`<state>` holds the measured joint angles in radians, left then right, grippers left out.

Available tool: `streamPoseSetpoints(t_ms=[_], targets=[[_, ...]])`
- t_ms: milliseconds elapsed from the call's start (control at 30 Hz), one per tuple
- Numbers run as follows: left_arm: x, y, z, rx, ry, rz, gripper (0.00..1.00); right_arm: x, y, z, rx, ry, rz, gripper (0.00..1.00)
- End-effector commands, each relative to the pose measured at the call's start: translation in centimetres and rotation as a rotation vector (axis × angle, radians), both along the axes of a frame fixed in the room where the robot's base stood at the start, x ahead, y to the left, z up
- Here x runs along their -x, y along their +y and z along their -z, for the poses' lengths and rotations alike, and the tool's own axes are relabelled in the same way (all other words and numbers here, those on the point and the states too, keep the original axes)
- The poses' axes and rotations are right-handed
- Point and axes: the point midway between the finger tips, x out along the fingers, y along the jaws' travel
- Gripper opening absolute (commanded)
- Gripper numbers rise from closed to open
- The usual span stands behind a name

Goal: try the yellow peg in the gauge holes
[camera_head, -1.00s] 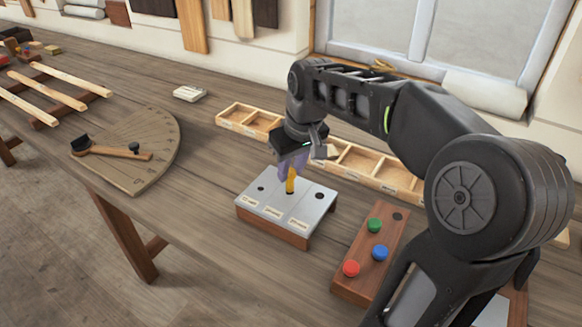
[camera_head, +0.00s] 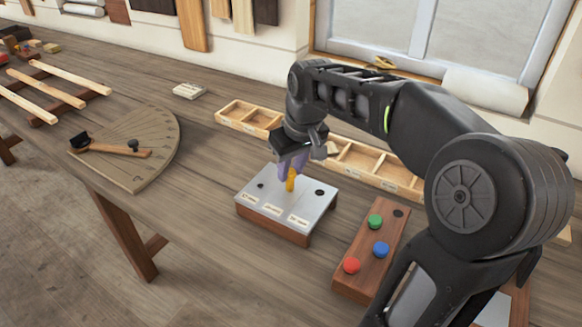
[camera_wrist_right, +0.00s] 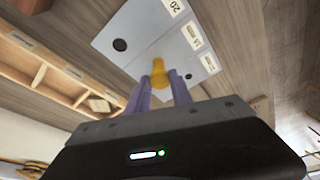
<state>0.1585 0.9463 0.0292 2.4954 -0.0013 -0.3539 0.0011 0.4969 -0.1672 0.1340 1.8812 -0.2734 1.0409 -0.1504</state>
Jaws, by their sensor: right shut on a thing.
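The yellow peg (camera_head: 291,181) is held between the purple fingers of my right gripper (camera_head: 290,172), which is shut on it. The gauge (camera_head: 316,205) is a grey plate on a wooden base, with holes in a row and white labels. The peg is over the middle hole, and its lower end hides that hole. I cannot tell how deep it sits. The smaller left hole and the larger right hole (camera_head: 320,192) show empty. In the right wrist view the peg (camera_wrist_right: 159,75) is between the fingertips against the plate (camera_wrist_right: 140,22). My left gripper is not in view.
A wooden peg block (camera_head: 366,262) with green, blue and red pegs and one empty hole stands right of the gauge. A divided wooden tray (camera_head: 358,158) runs behind. A protractor board (camera_head: 135,175) lies left. The bench between board and gauge is clear.

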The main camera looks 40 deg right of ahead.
Motion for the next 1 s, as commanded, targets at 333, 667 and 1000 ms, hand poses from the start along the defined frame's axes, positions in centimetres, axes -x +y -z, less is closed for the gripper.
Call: streamPoseSetpoints(t_ms=[333, 667, 1000], targets=[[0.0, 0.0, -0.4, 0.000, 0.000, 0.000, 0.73, 0.0, 0.0, -0.4, 0.000, 0.000, 0.000, 0.00], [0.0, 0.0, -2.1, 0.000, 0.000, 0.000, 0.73, 0.0, 0.0, -2.6, 0.000, 0.000, 0.000, 0.00], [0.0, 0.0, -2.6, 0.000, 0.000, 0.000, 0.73, 0.0, 0.0, -3.4, 0.000, 0.000, 0.000, 0.00]])
